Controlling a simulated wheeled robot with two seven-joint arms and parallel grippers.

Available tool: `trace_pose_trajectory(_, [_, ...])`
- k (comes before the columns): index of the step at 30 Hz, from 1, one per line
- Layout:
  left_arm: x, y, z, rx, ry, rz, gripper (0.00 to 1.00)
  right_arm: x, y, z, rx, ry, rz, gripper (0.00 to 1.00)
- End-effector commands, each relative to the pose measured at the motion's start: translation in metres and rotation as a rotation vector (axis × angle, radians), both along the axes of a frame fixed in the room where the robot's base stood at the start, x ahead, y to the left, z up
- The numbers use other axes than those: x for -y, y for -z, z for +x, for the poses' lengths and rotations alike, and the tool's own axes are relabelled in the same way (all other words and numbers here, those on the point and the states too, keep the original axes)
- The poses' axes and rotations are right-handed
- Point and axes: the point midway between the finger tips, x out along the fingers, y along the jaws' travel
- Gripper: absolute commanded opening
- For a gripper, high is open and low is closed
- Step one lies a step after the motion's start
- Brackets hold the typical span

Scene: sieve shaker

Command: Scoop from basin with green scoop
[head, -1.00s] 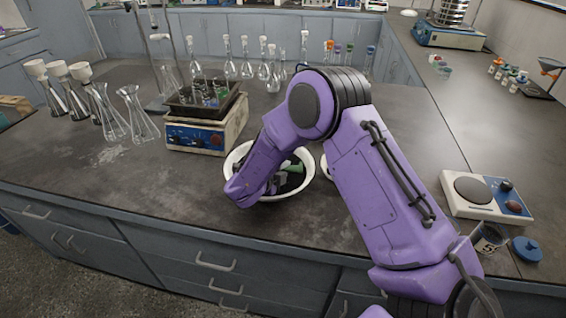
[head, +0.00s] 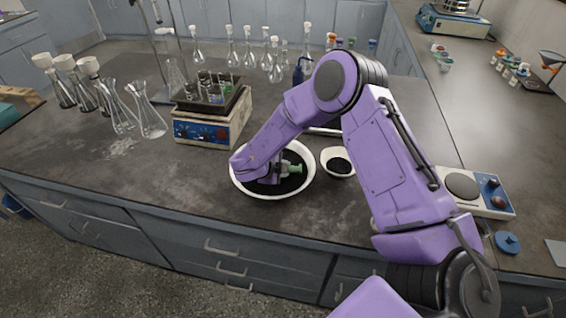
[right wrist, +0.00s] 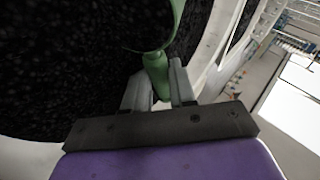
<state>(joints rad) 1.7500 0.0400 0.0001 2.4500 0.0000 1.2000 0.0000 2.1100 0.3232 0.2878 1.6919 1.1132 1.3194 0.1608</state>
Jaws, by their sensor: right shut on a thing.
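A white basin (head: 306,186) stands on the bench, holding dark granular material. My right gripper (head: 276,172) is inside the basin's outline, shut on the green scoop (head: 293,169). In the right wrist view, the two fingers of the gripper (right wrist: 160,85) pinch the green handle of the scoop (right wrist: 156,72). The scoop's rounded head is over or in the dark grains, and its contents cannot be made out. My forearm hides part of the basin's upper left rim. My left gripper is not in view.
A small white dish (head: 337,154) with dark material stands just right of the basin. A hot plate (head: 200,132) with a tray of vials is behind left. Glass flasks (head: 145,112) stand at the left. A balance-like device (head: 462,186) is at the right. Bench front left is clear.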

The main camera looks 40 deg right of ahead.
Motion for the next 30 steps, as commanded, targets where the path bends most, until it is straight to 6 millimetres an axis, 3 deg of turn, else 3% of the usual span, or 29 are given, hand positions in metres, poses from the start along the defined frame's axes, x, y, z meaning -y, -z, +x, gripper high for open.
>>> trace_pose_trajectory(12, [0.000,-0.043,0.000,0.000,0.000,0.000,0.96,0.004,-0.009,0.004,-0.177,0.004,0.181,0.00])
trace_pose_trajectory(14, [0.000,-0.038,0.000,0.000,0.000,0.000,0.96,0.005,-0.006,0.005,-0.170,-0.003,0.168,0.00])
trace_pose_trajectory(18, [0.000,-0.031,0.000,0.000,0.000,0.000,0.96,0.010,-0.015,0.011,-0.087,-0.003,0.084,0.00])
trace_pose_trajectory(30, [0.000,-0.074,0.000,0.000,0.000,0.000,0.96,0.016,-0.042,0.016,-0.223,0.003,0.225,0.00])
